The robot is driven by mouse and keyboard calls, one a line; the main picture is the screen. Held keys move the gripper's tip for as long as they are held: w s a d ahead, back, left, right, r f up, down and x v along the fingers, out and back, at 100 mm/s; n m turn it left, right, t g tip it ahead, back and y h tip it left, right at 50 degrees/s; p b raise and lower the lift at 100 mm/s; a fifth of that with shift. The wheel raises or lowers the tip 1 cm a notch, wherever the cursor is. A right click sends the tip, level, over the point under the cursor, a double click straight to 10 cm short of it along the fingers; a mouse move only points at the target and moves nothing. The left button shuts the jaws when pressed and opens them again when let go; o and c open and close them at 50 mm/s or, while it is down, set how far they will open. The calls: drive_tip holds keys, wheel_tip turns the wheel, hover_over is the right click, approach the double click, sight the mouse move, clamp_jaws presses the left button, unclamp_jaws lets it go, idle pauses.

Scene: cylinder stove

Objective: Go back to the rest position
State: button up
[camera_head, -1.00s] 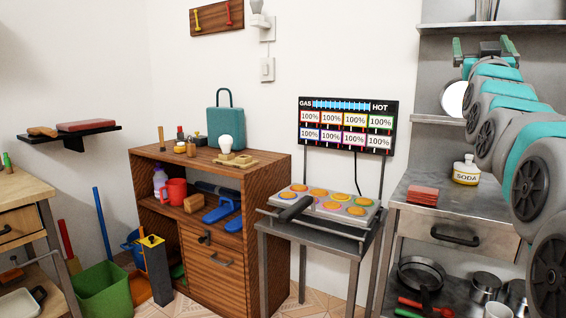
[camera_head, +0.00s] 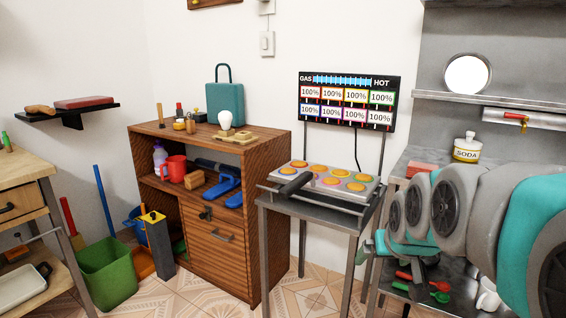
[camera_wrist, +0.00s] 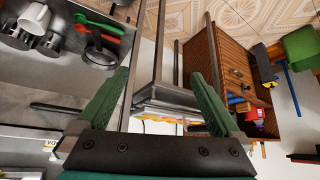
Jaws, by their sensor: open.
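My gripper (camera_head: 370,250) is low in front of the metal shelf unit, just right of the stove stand, in the head view. In the wrist view its two green fingers (camera_wrist: 163,85) are spread wide with nothing held between them. My arm folds down from the right edge of the head view and hides part of the metal unit and its drawer. The stove (camera_head: 325,187), with several orange rounds on its top and a dark handle, stands left of the gripper; its edge shows beyond the fingers in the wrist view (camera_wrist: 160,112).
A screen (camera_head: 347,101) above the stove reads 100% in every box. A wooden cabinet (camera_head: 222,236) stands left of the stove. The soda jar (camera_head: 467,148) is on the metal unit behind my arm. Utensils and a white mug (camera_head: 489,298) lie on its lower shelf. Open floor shows in front.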

drive_tip(key=s+a+f+g, duration=0.1)
drive_tip(key=s+f+g, duration=0.2)
drive_tip(key=s, duration=0.6)
drive_tip(key=s+a+f+g, duration=0.2)
drive_tip(key=s+f, duration=0.3)
drive_tip(key=s, duration=0.4)
drive_tip(key=s+a+f+g, duration=0.1)
drive_tip(key=s+f+g, duration=0.2)
drive_tip(key=s, duration=0.6)
drive_tip(key=shift+a+f+n+g+y, duration=0.3)
drive_tip(key=shift+a+f+n+g, duration=0.1)
drive_tip(key=shift+f, duration=0.5)
